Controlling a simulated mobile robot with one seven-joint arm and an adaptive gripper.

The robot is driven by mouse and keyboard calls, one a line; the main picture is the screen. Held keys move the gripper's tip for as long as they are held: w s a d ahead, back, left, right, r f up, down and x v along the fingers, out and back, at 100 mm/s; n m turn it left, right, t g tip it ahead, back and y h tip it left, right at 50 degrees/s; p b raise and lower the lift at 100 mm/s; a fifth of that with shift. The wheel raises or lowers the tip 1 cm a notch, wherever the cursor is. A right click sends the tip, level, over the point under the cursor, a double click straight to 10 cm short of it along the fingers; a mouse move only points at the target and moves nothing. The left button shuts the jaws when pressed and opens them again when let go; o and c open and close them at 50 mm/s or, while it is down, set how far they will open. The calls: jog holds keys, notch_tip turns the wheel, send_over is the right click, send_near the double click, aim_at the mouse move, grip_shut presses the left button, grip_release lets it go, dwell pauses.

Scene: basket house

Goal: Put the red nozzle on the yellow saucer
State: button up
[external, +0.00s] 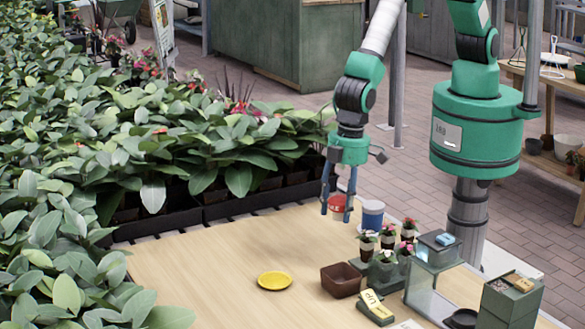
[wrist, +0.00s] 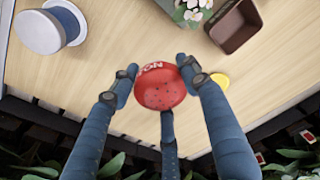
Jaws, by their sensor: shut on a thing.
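The red nozzle (external: 338,202) is held between the fingers of my gripper (external: 338,208), above the back right part of the table. In the wrist view the nozzle (wrist: 160,86) shows a round red face with small holes and part of some white lettering. My gripper (wrist: 158,82) is shut on it, with blue fingers on its sides. The yellow saucer (external: 274,281) lies flat and empty on the table, to the left and nearer the camera. In the wrist view the saucer (wrist: 220,81) is partly hidden behind a finger.
A blue and white cup or spool (external: 372,214) stands right beside my gripper. A brown square pot (external: 341,279) is right of the saucer. Small potted flowers (external: 388,236), a yellow sign block (external: 375,307) and green boxes (external: 510,301) crowd the right. The table's left middle is clear.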

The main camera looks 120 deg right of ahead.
aim_at(329, 206)
jog(key=shift+w+d+f, duration=0.2)
jog(key=shift+w+d, duration=0.25)
jog(key=shift+d, duration=0.2)
jog(key=shift+w+d+f, duration=0.2)
jog(key=shift+w+d, duration=0.2)
jog(key=shift+d, duration=0.2)
jog(key=shift+a+f, duration=0.1)
jog(key=shift+f, duration=2.1)
jog(key=w+a, duration=0.1)
jog(key=w, duration=0.4)
jog(key=w+a+f, duration=0.1)
jog(key=w+a, duration=0.1)
jog(key=w, duration=0.3)
jog(key=w+a, duration=0.2)
jog(key=w, duration=0.3)
jog(key=shift+w+f, duration=0.15)
jog(key=shift+f, duration=0.1)
jog(key=shift+f, duration=1.75)
jog(key=shift+f+b, duration=0.1)
jog(key=shift+b, duration=0.25)
